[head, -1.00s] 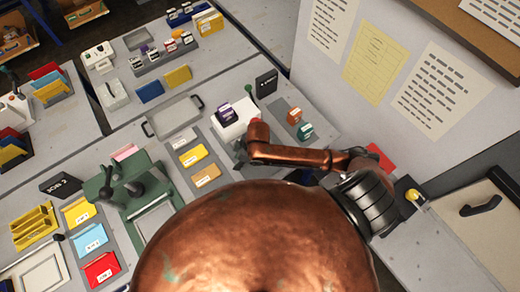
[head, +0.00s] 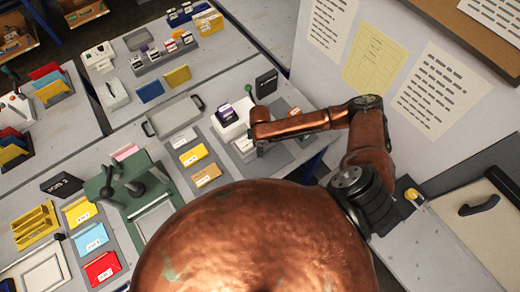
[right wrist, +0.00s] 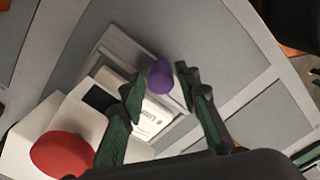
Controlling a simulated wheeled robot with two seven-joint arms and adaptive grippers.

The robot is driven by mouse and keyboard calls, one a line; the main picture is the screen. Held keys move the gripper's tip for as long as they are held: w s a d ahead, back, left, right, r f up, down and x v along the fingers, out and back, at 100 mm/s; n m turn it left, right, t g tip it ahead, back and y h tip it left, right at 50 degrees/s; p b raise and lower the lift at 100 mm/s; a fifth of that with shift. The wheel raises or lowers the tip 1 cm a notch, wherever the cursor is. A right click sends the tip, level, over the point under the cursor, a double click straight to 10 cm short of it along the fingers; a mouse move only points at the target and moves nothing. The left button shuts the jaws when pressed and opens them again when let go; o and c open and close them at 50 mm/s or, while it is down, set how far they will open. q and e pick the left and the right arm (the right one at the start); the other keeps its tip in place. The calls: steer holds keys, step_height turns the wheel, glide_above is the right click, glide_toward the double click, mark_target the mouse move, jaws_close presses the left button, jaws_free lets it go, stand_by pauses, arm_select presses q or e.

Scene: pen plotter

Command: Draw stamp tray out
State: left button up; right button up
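A white block (head: 236,132) with a purple-and-white stamp (head: 227,114) stands at the table's middle. Beside it a pale labelled piece (head: 243,146) shows partly under my right arm. In the right wrist view a purple knob (right wrist: 160,76) and a white labelled face (right wrist: 152,116) lie between and beyond my right gripper's green fingers (right wrist: 160,112). The fingers are spread apart; contact with the knob or label cannot be told. A grey tray (head: 150,130) with dark end handles lies left of the block; which piece is the stamp tray is unclear. My left gripper is out of view.
A red rounded knob (right wrist: 62,154) is close to the gripper's left finger in the wrist view. A dark box (head: 266,84) stands behind the white block. A green press (head: 128,190) and coloured card holders fill the left. A papered wall panel rises at right.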

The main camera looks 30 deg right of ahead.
steer(key=shift+f, duration=0.6)
jaws_close()
